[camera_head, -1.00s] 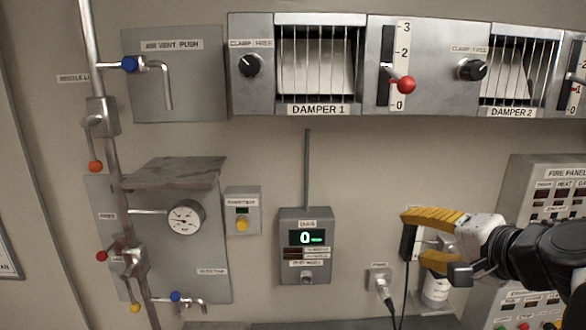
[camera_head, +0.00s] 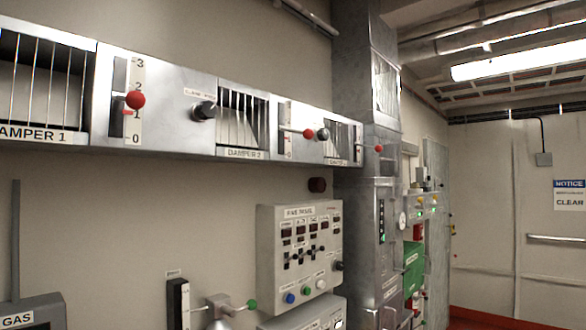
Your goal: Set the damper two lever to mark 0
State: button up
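The damper two lever, with a red ball knob (camera_head: 309,133), stands just right of the DAMPER 2 grille (camera_head: 241,118) in the head view. Its slot and scale plate (camera_head: 287,140) are small and seen at a slant, so I cannot tell its exact mark; the knob appears well above the bottom of the scale. My gripper is not in view now.
The damper 1 lever (camera_head: 136,100) is on the left of the same wall panel. Another black knob (camera_head: 323,134) sits close right of the damper two lever. The fire panel (camera_head: 299,250) juts out below. A metal column (camera_head: 370,120) stands to the right.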

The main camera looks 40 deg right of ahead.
aim_at(309, 133)
jog(key=z, duration=1)
